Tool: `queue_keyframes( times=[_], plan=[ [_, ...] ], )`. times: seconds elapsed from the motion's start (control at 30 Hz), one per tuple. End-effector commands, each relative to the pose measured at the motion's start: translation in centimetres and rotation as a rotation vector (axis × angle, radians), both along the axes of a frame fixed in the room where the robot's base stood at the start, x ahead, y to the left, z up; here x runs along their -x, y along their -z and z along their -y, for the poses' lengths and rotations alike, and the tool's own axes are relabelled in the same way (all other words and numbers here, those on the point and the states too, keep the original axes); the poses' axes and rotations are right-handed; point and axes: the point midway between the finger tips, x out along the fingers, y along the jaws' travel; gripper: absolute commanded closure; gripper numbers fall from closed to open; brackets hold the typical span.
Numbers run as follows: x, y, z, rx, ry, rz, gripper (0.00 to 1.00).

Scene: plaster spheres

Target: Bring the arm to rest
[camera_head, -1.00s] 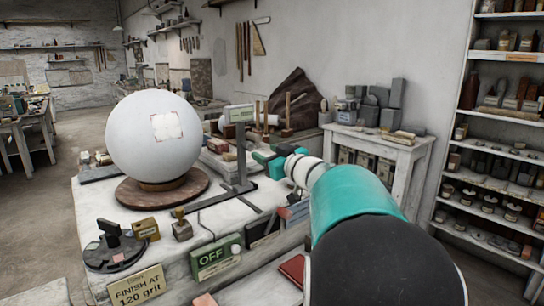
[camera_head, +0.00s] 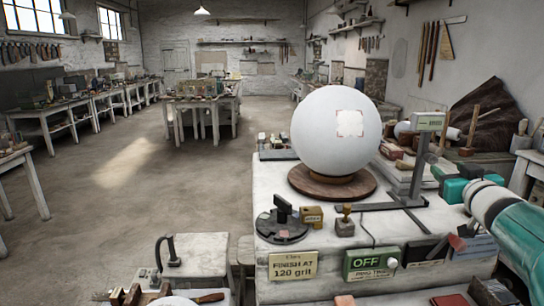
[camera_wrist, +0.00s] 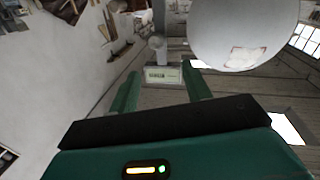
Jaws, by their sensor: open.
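My gripper (camera_head: 454,181) is at the right of the head view, beside the stand with the small display and to the right of the white plaster sphere (camera_head: 336,131). In the wrist view, its two green fingers (camera_wrist: 160,92) are apart with nothing between them. The sphere sits on a round brown wooden base (camera_head: 332,184) on the white workbench (camera_head: 268,214). A square patch with reddish corner marks shows on its face. The sphere also fills the upper right of the wrist view (camera_wrist: 243,25), clear of the fingers.
A display stand (camera_head: 420,160) rises close to my gripper. A black round tool (camera_head: 283,221), small blocks, an OFF sign box (camera_head: 371,263) and a "FINISH AT 120 grit" sign (camera_head: 292,266) line the bench front. Open floor (camera_head: 130,190) lies to the left.

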Motion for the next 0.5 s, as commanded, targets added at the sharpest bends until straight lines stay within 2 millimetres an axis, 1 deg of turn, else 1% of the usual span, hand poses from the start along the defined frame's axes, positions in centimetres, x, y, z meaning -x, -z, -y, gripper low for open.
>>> queue_keyframes(
  times=[0.03,0.1,0.17,0.23,0.37,0.4,0.47,0.5],
  plan=[
    [0.4,-0.3,-1.8,-0.01,0.041,-0.011,0.52],
    [1.3,0.1,-3.9,-0.032,0.108,-0.052,0.52],
    [2.4,1.1,-5.7,-0.058,0.154,-0.105,0.52],
    [3.9,2.6,-8.2,-0.09,0.192,-0.182,0.52],
    [7.6,6.6,-13.4,-0.153,0.212,-0.373,0.52],
    [9.0,8.0,-15.2,-0.171,0.203,-0.439,0.52],
    [11.2,10.3,-18.0,-0.197,0.179,-0.545,0.52],
    [12.8,11.7,-19.8,-0.209,0.156,-0.617,0.52]
  ],
)
